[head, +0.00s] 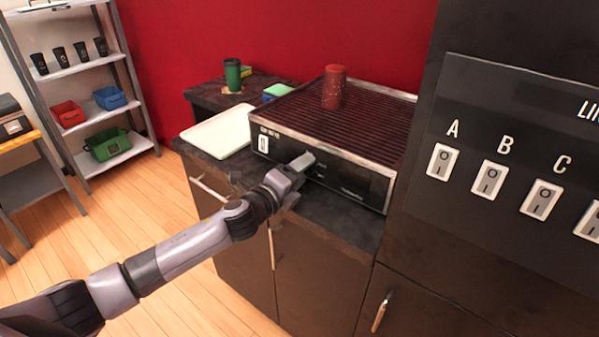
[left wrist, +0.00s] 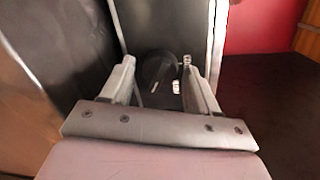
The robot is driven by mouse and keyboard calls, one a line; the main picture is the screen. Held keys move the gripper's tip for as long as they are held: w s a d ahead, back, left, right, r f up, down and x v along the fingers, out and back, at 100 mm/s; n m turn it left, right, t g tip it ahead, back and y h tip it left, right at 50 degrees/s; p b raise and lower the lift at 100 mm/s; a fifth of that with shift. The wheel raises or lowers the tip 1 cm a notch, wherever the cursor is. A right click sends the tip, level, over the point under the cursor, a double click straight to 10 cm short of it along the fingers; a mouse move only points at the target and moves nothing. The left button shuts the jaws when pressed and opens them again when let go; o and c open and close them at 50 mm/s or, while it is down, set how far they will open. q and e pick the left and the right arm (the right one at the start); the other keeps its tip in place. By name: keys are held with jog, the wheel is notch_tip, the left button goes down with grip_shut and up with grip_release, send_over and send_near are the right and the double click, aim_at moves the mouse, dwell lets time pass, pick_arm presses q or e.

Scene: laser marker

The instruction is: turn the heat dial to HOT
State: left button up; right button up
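The heat dial appears to be the dark round knob (left wrist: 160,76) in the left wrist view, with a small pale mark low on its face. It sits on the dark front panel of the machine (head: 350,182). In the head view my left gripper (head: 303,161) is at this panel and hides the dial. In the left wrist view the two fingers of my left gripper (left wrist: 157,64) stand apart on either side of the knob. A gap shows at the left finger; the right fingertip is close to the knob, and I cannot tell if it touches. The HOT label is not readable. My right gripper is out of view.
A white rocker switch (head: 263,143) is on the panel's left end. A red speckled tumbler (head: 334,87) stands on the ribbed top. A white tray (head: 218,133) lies left of the machine. A dark cabinet with switches A, B, C (head: 488,180) stands close on the right.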

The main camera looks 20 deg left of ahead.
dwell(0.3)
pick_arm(q)
jog(key=v, duration=0.7)
jog(key=shift+b, duration=0.35)
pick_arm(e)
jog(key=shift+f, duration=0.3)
pick_arm(q)
jog(key=shift+s, duration=0.1)
